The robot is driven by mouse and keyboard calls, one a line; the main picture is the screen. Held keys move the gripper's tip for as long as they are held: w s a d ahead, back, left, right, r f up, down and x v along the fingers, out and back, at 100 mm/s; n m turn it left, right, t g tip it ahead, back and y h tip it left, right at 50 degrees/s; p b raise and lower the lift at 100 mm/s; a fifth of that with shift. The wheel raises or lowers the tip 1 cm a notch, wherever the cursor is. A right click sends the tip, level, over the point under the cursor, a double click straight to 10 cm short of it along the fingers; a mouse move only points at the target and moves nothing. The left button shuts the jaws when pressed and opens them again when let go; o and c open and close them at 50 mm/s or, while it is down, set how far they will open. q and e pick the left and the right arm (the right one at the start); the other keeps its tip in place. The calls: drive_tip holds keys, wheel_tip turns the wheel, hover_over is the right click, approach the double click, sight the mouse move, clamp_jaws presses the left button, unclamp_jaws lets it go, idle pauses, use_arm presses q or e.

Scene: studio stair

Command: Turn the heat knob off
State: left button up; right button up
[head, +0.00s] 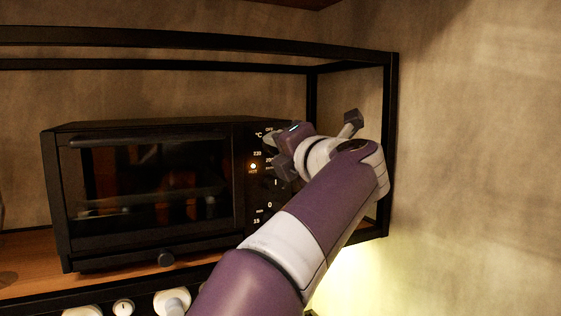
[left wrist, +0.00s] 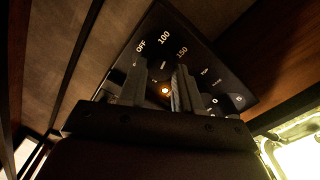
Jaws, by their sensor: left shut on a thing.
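The black toaster oven (head: 150,190) has a control panel (head: 254,205) on its right side. My left gripper (head: 276,146) is at the upper part of this panel, by the °C scale, and is shut on the heat knob. The gripper hides the knob, so its pointer cannot be read. In the left wrist view the two fingers of my left gripper (left wrist: 155,90) reach to the panel (left wrist: 200,63), by the marks OFF, 100 and 150. A small orange heat light (head: 253,166) is lit; it also shows between the fingers (left wrist: 165,90). My right gripper is not in view.
The oven stands on a wooden shelf (head: 25,265) inside a black metal frame (head: 200,42). The frame's right post (head: 392,100) is close to my left arm. Below the shelf are white round items (head: 172,301). The wall at right is bare.

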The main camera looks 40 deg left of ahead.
use_arm(q)
drive_tip(key=shift+n+b, duration=3.05)
drive_tip(key=shift+n, duration=4.15)
drive_tip(key=o, duration=1)
drive_tip(key=shift+w, duration=0.1)
drive_tip(key=shift+o, duration=0.2)
drive_tip(key=b+v, duration=0.2)
drive_tip(key=v, duration=1)
drive_tip(key=shift+s+d+b, duration=0.2)
drive_tip(key=shift+d+b, duration=0.05)
drive_tip(key=shift+b, duration=0.05)
